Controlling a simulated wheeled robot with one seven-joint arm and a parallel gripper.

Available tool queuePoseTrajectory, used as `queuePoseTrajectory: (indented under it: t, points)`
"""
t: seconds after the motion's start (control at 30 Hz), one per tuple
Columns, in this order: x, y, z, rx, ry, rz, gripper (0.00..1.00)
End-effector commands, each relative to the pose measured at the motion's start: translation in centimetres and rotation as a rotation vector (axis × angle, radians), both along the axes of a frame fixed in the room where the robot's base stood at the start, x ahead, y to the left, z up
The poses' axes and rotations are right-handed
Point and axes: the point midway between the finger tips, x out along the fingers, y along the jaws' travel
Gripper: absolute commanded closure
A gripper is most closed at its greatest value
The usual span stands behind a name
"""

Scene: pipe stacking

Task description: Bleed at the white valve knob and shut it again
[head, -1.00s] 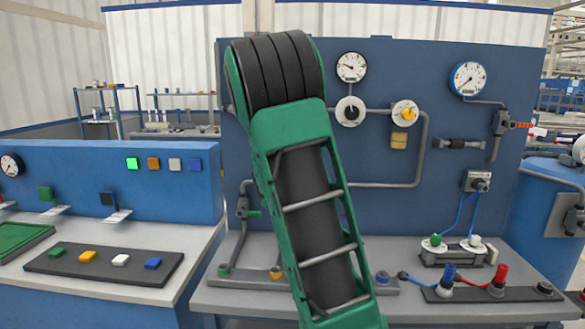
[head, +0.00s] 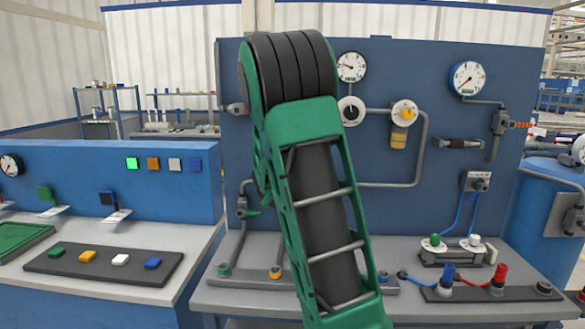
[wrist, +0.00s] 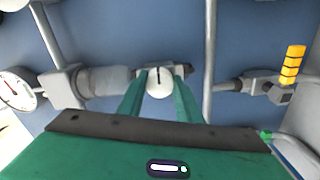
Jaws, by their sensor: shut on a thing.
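The white valve knob (wrist: 159,83) is round with a dark line on its face. It sits in the middle of the wrist view, the line running roughly up and down. My gripper (wrist: 160,77) has its two green fingers closed on either side of the knob, gripping it. The knob is mounted on a grey fitting in front of the blue panel. In the head view my green arm covers the middle of the panel and hides my gripper and this knob.
In the wrist view a gauge (wrist: 18,88) and a grey cylinder (wrist: 102,82) lie left. A vertical pipe (wrist: 209,55) runs close right of the fingers, with a yellow-orange handle (wrist: 292,64) beyond. The head view shows a bench (head: 225,296) below the panel.

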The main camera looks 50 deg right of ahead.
Motion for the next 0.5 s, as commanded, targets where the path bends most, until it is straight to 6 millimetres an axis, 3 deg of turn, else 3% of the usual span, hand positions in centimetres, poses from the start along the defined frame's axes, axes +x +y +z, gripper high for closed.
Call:
queuePoseTrajectory:
  t: [0.03,0.37,0.4,0.47,0.5]
  points:
    - [-0.19,0.08,-0.71,0.013,0.010,-0.002,0.91]
    - [-0.17,0.09,-0.75,0.014,0.008,-0.002,0.91]
    - [-0.17,0.09,-0.76,0.014,0.008,-0.002,0.66]
    - [-0.18,0.09,-0.74,0.014,0.008,-0.002,0.52]
    - [-0.16,0.08,-0.67,0.013,0.008,-0.002,0.50]
